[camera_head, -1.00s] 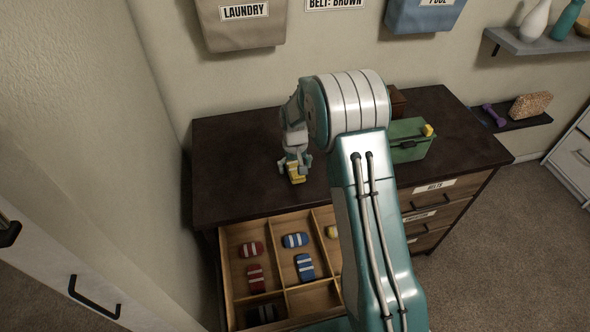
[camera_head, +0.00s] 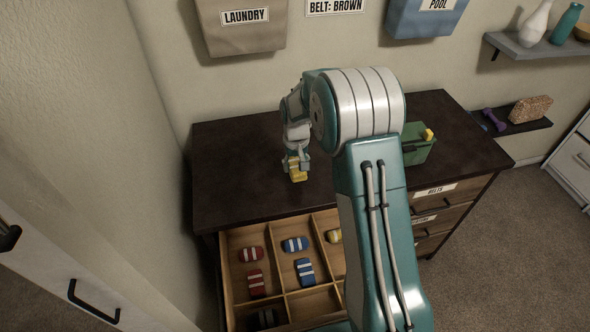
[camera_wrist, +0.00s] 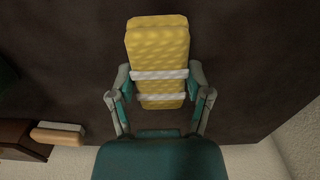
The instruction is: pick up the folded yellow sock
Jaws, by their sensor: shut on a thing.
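The folded yellow sock (camera_head: 298,175) is at the dark dresser top, under my gripper (camera_head: 297,163). In the wrist view the sock (camera_wrist: 158,45) is yellow with two white bands and lies lengthwise between the fingers. My gripper (camera_wrist: 160,95) is shut on it, with a finger against each side near the bands. I cannot tell whether the sock touches the dresser top or is just above it. A second yellow item (camera_head: 333,236) with a white band lies in the open drawer, partly hidden by my arm.
The open divided drawer (camera_head: 229,285) holds red, blue and dark folded socks. A green box (camera_head: 418,150) with a yellow thing on it stands on the dresser (camera_head: 245,140), partly behind my arm. Laundry (camera_head: 240,30) and pool (camera_head: 420,22) bags hang on the wall. The dresser's left top is clear.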

